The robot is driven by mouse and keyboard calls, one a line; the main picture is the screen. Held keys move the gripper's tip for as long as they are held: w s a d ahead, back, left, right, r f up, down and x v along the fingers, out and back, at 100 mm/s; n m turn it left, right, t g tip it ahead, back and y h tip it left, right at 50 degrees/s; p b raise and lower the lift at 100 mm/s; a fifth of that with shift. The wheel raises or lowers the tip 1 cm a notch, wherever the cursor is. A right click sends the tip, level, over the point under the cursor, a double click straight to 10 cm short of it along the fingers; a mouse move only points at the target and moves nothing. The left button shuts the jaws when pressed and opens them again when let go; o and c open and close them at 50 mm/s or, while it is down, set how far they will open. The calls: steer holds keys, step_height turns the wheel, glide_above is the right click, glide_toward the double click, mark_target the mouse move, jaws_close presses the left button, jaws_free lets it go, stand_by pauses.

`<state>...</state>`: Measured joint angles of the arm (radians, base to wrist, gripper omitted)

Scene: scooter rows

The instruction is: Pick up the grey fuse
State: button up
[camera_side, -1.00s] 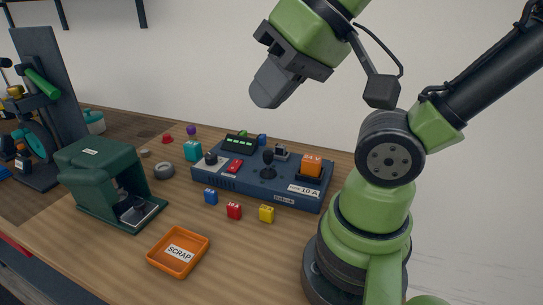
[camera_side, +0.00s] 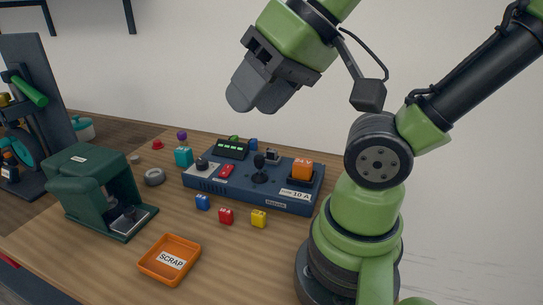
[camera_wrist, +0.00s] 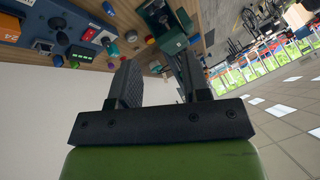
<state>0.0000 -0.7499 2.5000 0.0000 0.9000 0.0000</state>
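Small blue (camera_side: 203,202), red (camera_side: 226,216) and yellow (camera_side: 259,219) fuse-like blocks stand in a row on the wooden table, in front of the blue fuse board (camera_side: 230,187). A small grey-and-dark part (camera_side: 272,156) sits at the back of the board; I cannot tell what it is. My gripper (camera_side: 255,104) hangs high above the board, pointing down and left. In the wrist view its two fingers (camera_wrist: 156,72) are apart with nothing between them.
An orange scrap tray (camera_side: 150,268) lies at the front. An orange block (camera_side: 302,168) and a black joystick (camera_side: 259,170) rise from the board.

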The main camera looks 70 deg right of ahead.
steer(key=w+d+m+g+h, duration=0.2)
steer(key=w+d+m, duration=0.5)
steer(key=m, duration=0.3)
steer(key=m+g, duration=0.5)
steer(key=m, duration=1.7)
glide_toward(273, 150)
steer(key=shift+w+a, duration=0.1)
steer(key=shift+a, duration=0.35)
step_height(273, 150, down, 4)
steer(key=shift+r, duration=0.15)
steer(key=f, duration=0.6)
steer(key=shift+d, duration=0.4)
steer(key=shift+r, duration=0.1)
jaws_close()
